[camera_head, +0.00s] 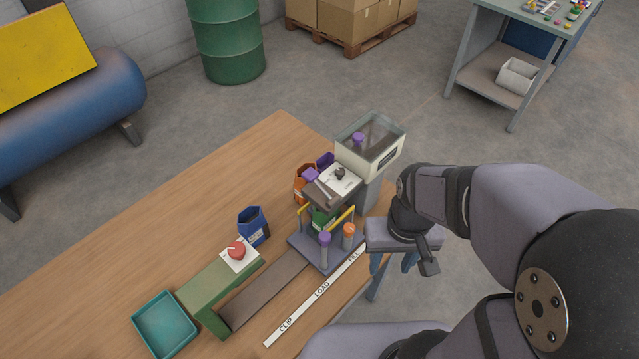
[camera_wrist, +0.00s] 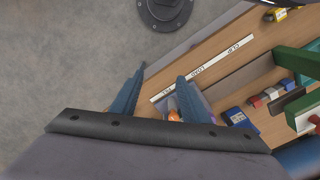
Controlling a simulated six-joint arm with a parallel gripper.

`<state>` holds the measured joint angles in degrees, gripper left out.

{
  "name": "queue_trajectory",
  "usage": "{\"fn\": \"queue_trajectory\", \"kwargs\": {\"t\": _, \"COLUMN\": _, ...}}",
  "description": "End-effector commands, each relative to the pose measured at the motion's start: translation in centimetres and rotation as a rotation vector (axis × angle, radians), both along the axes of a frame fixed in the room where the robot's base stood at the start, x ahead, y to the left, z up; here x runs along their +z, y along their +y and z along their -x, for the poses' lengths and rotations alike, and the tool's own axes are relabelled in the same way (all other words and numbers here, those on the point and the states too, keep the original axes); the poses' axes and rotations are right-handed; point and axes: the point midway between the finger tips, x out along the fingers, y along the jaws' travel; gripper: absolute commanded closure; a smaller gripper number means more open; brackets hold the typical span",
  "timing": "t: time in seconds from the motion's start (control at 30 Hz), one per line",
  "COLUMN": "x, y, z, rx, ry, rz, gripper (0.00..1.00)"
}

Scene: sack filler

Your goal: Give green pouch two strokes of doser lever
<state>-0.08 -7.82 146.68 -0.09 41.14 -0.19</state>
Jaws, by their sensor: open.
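The green pouch (camera_head: 321,219) sits in the carriage (camera_head: 303,246) under the doser spout, at the FILL end of the track; its upper part is partly hidden by the spout. The doser has a clear-topped hopper (camera_head: 371,136) and a white panel (camera_head: 334,188) with a dark knob (camera_head: 340,173), which may be the lever; I cannot tell for sure. My gripper (camera_head: 391,264) is open and empty, to the right of the doser and carriage, near the table's edge. In the wrist view its two blue fingers (camera_wrist: 161,76) are apart with nothing between them.
The table's (camera_head: 215,185) back left is clear.

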Motion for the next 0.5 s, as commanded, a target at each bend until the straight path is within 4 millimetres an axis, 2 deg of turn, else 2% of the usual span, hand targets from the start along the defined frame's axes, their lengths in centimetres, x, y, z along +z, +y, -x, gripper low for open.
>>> {"fn": "queue_trajectory", "kwargs": {"t": 0.17, "x": 0.0, "y": 0.0, "z": 0.0, "rx": 0.000, "ry": 0.000, "rz": 0.000, "gripper": 0.58}}
{"fn": "queue_trajectory", "kwargs": {"t": 0.33, "x": 0.2, "y": 0.1, "z": -0.3, "rx": 0.012, "ry": 0.000, "rz": 0.000, "gripper": 0.96}}
{"fn": "queue_trajectory", "kwargs": {"t": 0.37, "x": 0.3, "y": 0.1, "z": -0.4, "rx": 0.020, "ry": 0.001, "rz": 0.001, "gripper": 1.00}}
{"fn": "queue_trajectory", "kwargs": {"t": 0.5, "x": 1.2, "y": 0.6, "z": -1.9, "rx": 0.086, "ry": 0.002, "rz": 0.003, "gripper": 1.00}}
